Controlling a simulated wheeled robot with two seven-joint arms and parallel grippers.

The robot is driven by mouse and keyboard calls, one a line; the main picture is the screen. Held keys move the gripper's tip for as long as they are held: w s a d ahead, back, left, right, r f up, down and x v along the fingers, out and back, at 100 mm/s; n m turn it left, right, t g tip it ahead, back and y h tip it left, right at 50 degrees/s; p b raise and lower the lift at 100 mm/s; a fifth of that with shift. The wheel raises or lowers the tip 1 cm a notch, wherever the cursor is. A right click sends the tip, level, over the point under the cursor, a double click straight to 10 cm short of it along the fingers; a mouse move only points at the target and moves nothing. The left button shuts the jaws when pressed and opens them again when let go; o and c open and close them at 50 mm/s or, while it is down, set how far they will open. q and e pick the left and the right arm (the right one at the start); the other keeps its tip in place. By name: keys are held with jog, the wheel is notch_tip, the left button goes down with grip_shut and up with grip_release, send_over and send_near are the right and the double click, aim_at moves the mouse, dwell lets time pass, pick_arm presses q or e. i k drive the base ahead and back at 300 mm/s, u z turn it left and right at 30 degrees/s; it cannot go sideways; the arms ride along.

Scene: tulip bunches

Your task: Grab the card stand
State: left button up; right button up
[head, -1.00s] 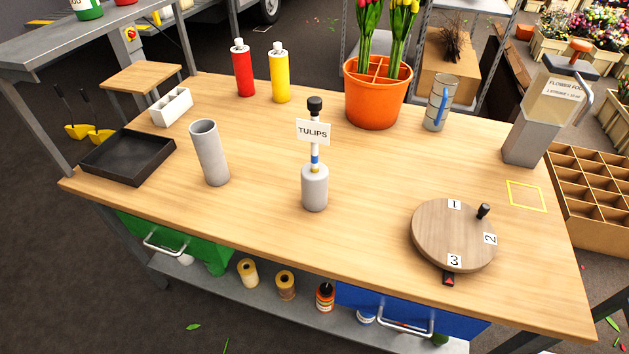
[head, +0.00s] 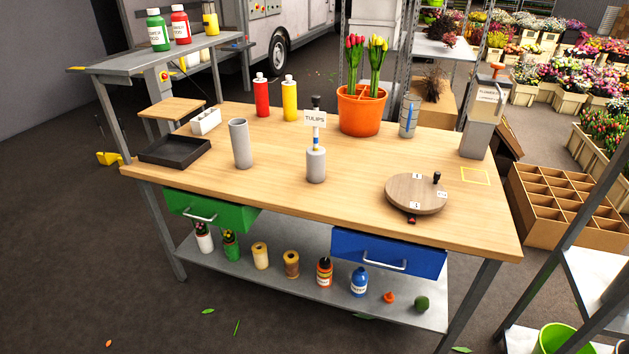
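The card stand (head: 316,163) stands upright near the middle of the wooden workbench in the head view. It has a grey cylindrical base, a thin post with white and blue bands, a black knob on top and a white card reading "TULIPS" (head: 315,119). Nothing touches it. Neither of my grippers shows in the head view.
A grey cylinder (head: 241,144) and a black tray (head: 176,155) are left of the stand. A numbered round wooden turntable (head: 414,197) is at right. Red (head: 261,98) and yellow (head: 290,101) bottles and an orange tulip pot (head: 361,116) are behind. Bench front-centre is clear.

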aim_at(316, 160)
jog(key=u, duration=0.7)
jog(key=i, duration=1.25)
jog(key=z, duration=0.25)
